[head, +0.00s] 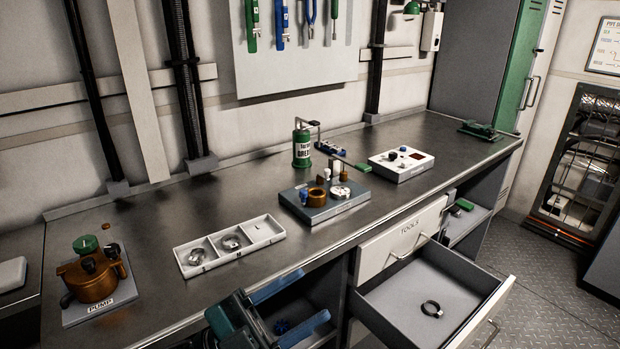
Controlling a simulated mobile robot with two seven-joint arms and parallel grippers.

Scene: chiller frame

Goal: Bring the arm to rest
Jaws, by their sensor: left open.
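My left gripper (314,294) is at the bottom centre of the head view, in front of the workbench (345,231) and left of the open drawer. Its two blue fingers are spread apart, with nothing between them. They point right and slightly up, in front of the dark open shelf space under the bench top. Part of my left arm is cut off by the lower picture edge. My right gripper is not in view.
An open drawer (390,308) holding a dark ring clamp (432,309) juts out right of the gripper. On the bench stand a copper pump (92,283), white tray (228,262), grey fixture block (340,208), green bottle (302,150) and white control box (414,170).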

